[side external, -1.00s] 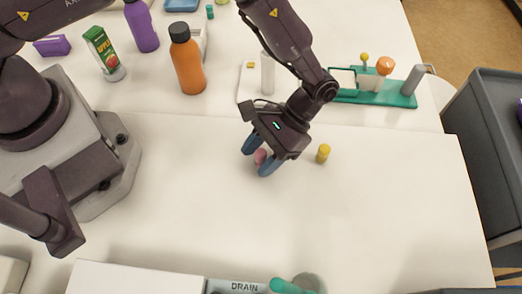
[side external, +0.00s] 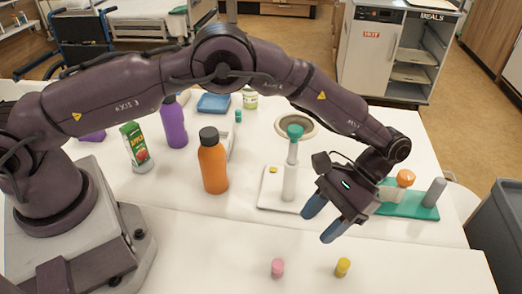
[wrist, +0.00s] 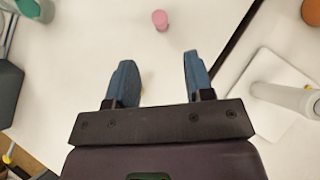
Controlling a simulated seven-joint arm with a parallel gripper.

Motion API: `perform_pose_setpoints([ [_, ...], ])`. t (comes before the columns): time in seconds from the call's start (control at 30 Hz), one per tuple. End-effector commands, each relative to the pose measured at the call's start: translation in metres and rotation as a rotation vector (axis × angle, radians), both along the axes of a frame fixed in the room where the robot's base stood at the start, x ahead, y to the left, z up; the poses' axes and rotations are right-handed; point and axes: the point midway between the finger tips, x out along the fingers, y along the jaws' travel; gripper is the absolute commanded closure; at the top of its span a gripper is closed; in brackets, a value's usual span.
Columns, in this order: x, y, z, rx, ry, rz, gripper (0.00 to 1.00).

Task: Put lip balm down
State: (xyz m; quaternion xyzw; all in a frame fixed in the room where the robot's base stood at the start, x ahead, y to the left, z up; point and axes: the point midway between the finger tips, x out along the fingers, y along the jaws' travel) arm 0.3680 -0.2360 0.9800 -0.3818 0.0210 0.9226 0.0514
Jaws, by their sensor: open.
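A small pink cylinder (side external: 277,268), which looks like the lip balm, stands upright on the white table. It also shows in the wrist view (wrist: 160,20), beyond the fingertips. A similar small yellow cylinder (side external: 343,267) stands to its right in the side view. My gripper (side external: 322,222) is open and empty, above the table and apart from both cylinders. Its two blue fingers (wrist: 157,70) are spread in the wrist view with only bare table between them.
A green tray (side external: 408,207) is at right. The front table is mostly clear.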

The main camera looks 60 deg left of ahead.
Motion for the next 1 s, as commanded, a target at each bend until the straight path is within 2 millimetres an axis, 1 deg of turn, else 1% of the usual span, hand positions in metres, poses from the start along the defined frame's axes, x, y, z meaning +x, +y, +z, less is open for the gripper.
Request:
perform_pose_setpoints([
  [0.07, 0.000, 0.000, 0.000, 0.000, 0.000, 0.000, 0.52],
  [0.13, 0.002, 0.001, 0.004, -0.003, -0.011, 0.002, 0.52],
  [0.17, 0.003, 0.003, 0.008, -0.007, -0.019, 0.004, 0.52],
  [0.23, 0.007, 0.008, 0.025, -0.020, -0.057, 0.009, 0.52],
  [0.27, 0.010, 0.012, 0.035, -0.027, -0.080, 0.012, 0.52],
  [0.37, 0.016, 0.031, 0.077, -0.054, -0.179, 0.028, 0.52],
  [0.4, 0.017, 0.040, 0.095, -0.066, -0.226, 0.035, 0.52],
  [0.47, 0.015, 0.055, 0.121, -0.083, -0.298, 0.045, 0.52],
  [0.5, 0.013, 0.065, 0.138, -0.092, -0.344, 0.050, 0.52],
  [0.57, 0.007, 0.081, 0.161, -0.104, -0.418, 0.060, 0.52],
  [0.6, 0.002, 0.092, 0.176, -0.111, -0.466, 0.064, 0.52],
  [0.7, -0.015, 0.119, 0.208, -0.123, -0.586, 0.077, 0.52],
  [0.77, -0.028, 0.135, 0.225, -0.127, -0.658, 0.085, 0.52],
  [0.8, -0.037, 0.145, 0.234, -0.129, -0.707, 0.088, 0.52],
  [0.87, -0.053, 0.160, 0.246, -0.129, -0.780, 0.094, 0.52],
  [0.9, -0.064, 0.169, 0.253, -0.129, -0.828, 0.095, 0.52],
  [0.97, -0.081, 0.183, 0.260, -0.125, -0.900, 0.101, 0.52],
  [1.0, -0.093, 0.191, 0.264, -0.121, -0.947, 0.101, 0.52],
])
